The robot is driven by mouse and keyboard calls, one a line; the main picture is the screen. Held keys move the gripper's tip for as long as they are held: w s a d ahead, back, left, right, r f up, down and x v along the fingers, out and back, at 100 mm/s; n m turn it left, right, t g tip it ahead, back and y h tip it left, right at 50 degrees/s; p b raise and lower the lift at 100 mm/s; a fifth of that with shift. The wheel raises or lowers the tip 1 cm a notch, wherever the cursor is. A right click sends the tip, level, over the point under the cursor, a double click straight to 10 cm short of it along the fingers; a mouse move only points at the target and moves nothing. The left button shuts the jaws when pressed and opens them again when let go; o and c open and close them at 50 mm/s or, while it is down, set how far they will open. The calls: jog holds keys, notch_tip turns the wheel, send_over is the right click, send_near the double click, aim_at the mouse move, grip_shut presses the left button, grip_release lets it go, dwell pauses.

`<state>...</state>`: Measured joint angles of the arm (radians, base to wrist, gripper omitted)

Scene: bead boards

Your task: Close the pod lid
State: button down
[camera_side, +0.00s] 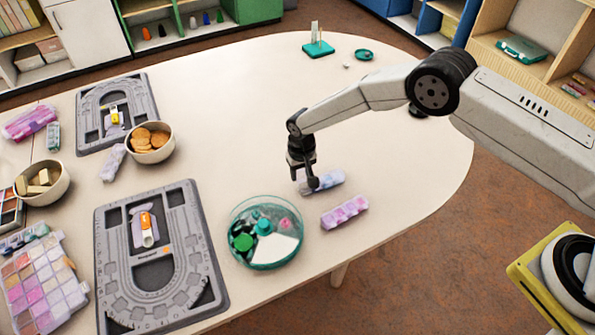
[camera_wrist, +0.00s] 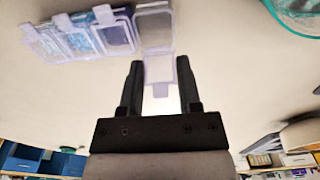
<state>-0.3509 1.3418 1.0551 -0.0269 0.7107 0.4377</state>
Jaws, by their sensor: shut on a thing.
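A small pod strip (camera_side: 328,180) with bluish and lilac compartments lies on the table under my gripper (camera_side: 311,183) in the side view. In the wrist view the strip (camera_wrist: 80,35) crosses the upper left, with clear lids over blue and dark contents. At its right end a clear pod lid (camera_wrist: 157,68) stands out from the strip and reaches between the two black fingers of my gripper (camera_wrist: 159,72). My gripper is shut on this lid. The fingers hide part of the strip in the side view.
A pink pod strip (camera_side: 344,211) lies just in front. A round teal-rimmed dish (camera_side: 232,252) stands to the left. Grey bead boards (camera_side: 107,290), bowls (camera_side: 166,154) and a bead box (camera_side: 42,290) fill the left side. The table's back right is mostly clear.

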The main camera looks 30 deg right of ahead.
jog(key=shift+s+t, duration=0.15)
jog(key=shift+t, duration=0.25)
jog(key=shift+s+d+t, duration=0.1)
jog(key=shift+s+t, duration=0.05)
jog(key=shift+t, duration=0.45)
jog(key=shift+s+r+t, duration=0.1)
jog(key=shift+t, duration=0.3)
jog(key=shift+c, duration=1.4)
grip_release()
jog(key=shift+r, duration=0.2)
jog(key=v, duration=0.7)
jog(key=shift+a+r, duration=0.2)
jog(key=shift+r, duration=0.05)
